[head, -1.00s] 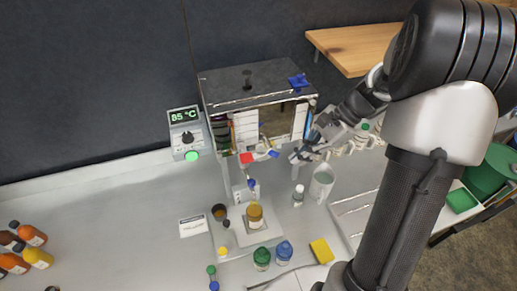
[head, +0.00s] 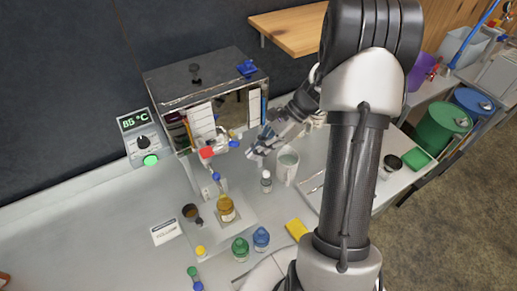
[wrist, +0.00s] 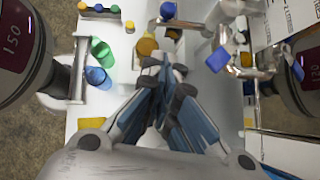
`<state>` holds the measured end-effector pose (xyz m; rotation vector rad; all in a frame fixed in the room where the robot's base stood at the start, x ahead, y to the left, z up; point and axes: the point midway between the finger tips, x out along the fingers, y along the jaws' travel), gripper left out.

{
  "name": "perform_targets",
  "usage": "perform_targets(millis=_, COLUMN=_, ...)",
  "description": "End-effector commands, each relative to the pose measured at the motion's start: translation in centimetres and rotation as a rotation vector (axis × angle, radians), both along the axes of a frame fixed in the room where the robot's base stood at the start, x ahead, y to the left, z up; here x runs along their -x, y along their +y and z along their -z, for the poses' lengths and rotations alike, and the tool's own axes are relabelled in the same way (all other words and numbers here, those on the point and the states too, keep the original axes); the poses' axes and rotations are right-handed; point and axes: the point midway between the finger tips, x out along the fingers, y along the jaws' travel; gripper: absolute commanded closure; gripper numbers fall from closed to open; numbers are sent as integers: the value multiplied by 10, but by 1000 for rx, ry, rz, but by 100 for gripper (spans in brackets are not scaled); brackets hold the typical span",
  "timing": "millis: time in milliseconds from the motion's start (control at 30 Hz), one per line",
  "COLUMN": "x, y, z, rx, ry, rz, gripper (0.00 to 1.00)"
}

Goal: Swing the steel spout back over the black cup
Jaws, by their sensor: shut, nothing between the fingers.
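A small steel spout (head: 209,189) with a blue tip stands in front of the evaporator, close behind the amber jar (head: 227,210). A dark cup (head: 190,212) with brownish contents, likely the black cup, stands left of the jar. In the wrist view the steel spout (wrist: 182,24) with its blue knob shows at the top, beside the amber jar (wrist: 146,46); I cannot make out the cup there. My gripper (head: 256,154) is shut and empty, above the bench and right of the spout, apart from it. In the wrist view its fingertips (wrist: 165,72) meet.
The evaporator (head: 205,85) has red and blue valve handles at its front. A white mug (head: 287,167) and small bottle (head: 266,181) stand below my gripper. Green (head: 240,249) and blue (head: 261,238) bottles and a yellow sponge (head: 297,229) are at the front.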

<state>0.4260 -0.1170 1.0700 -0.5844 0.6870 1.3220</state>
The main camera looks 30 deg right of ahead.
Motion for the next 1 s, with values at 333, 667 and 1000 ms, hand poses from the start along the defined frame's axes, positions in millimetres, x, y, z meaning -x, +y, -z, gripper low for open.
perform_targets(millis=333, x=-8, y=53, z=47, rx=0, ry=-1, rz=-4, gripper=100)
perform_targets(millis=667, x=-12, y=78, z=47, rx=1, ry=-1, rz=-1, gripper=100)
perform_targets(millis=1000, x=-13, y=78, z=47, rx=1, ry=0, rz=1, gripper=100)
